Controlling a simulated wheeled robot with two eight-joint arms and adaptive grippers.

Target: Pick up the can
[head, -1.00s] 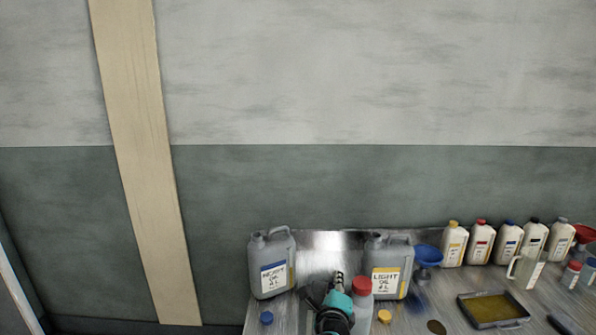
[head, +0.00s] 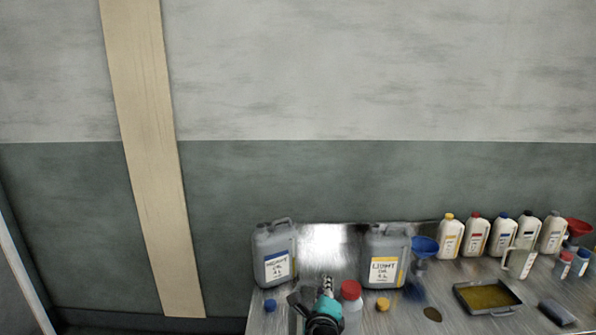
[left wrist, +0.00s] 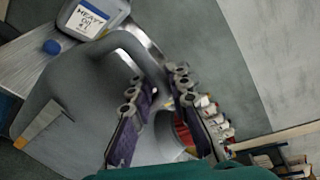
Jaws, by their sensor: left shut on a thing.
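My left gripper (head: 326,286) is at the front of the table in the head view. It is shut on the handle of a grey can with a red cap (head: 351,290). The can shows large in the left wrist view (left wrist: 80,105), with an orange-edged label at its lower left. My left gripper's fingers (left wrist: 155,95) lie on both sides of the handle there. Most of the can is hidden by the gripper and the lower picture edge in the head view. I cannot tell whether it touches the table. My right gripper is not in view.
The grey Heavy Oil can (head: 274,250) and Light Oil can (head: 386,262) stand behind on the metal table. A blue funnel (head: 424,246), several white bottles (head: 475,237) and an oil tray (head: 488,298) are to the right. Blue and yellow caps (head: 382,304) lie loose.

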